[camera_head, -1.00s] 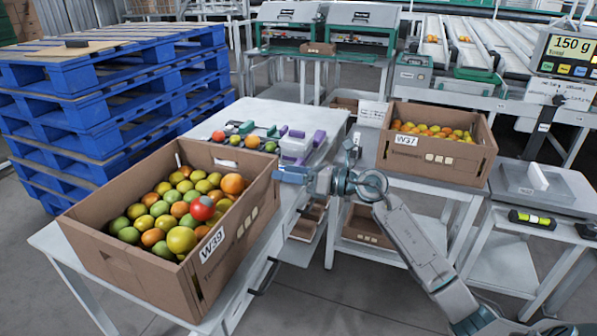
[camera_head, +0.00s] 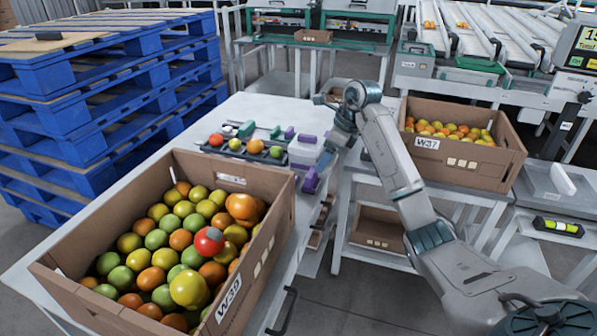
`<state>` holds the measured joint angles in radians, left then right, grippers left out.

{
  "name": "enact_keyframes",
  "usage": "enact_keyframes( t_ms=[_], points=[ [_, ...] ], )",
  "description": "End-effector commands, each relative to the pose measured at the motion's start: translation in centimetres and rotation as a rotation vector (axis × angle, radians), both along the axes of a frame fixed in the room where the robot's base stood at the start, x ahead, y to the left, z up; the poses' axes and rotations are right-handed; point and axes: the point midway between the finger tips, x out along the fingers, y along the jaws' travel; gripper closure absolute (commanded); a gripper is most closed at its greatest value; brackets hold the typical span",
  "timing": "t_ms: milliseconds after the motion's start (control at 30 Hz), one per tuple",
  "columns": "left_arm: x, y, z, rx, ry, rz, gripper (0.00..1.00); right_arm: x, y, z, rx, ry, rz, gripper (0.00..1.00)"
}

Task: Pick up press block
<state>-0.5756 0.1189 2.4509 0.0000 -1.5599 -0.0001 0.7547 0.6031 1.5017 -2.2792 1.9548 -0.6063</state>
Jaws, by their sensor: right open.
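My right gripper (camera_head: 318,172) points down at the right edge of the white table, beside a pale block-like item (camera_head: 302,153) with purple parts around it. It is open, and I see nothing held in it. The arm hides part of this spot. No thing is plainly marked as the press block, so I cannot tell which it is. A grey plate with a white bar handle (camera_head: 563,179) lies on the right-hand stand, well away from the gripper. My left gripper is out of view.
A carton marked W39 (camera_head: 262,245), full of tomatoes, fills the front left of the table. Carton W37 (camera_head: 490,172) stands on the right bench, behind my right arm. Several tomatoes (camera_head: 255,146) lie in a row near the pale item. Blue pallets (camera_head: 110,110) are stacked at left.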

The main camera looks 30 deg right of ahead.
Motion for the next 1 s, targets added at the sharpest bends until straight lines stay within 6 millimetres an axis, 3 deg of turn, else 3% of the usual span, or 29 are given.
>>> enact_keyframes(
  t_ms=[167, 400, 633, 900, 1000],
  points=[
    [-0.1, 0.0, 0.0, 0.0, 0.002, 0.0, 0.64, 0.2, 0.1, -1.0, -0.005, 0.009, -0.002, 0.31],
    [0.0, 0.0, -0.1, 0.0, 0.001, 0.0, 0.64, 1.3, 1.1, -4.5, -0.003, 0.009, -0.002, 0.31],
    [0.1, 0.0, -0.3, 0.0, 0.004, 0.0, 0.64, 1.9, 1.5, -6.1, -0.003, 0.008, -0.001, 0.31],
    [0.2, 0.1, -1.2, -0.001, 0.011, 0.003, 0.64, 3.2, 2.4, -9.6, -0.003, 0.008, -0.002, 0.31],
    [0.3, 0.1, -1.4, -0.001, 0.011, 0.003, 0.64, 3.3, 2.4, -10.0, -0.005, 0.007, -0.002, 0.31]
  ],
)
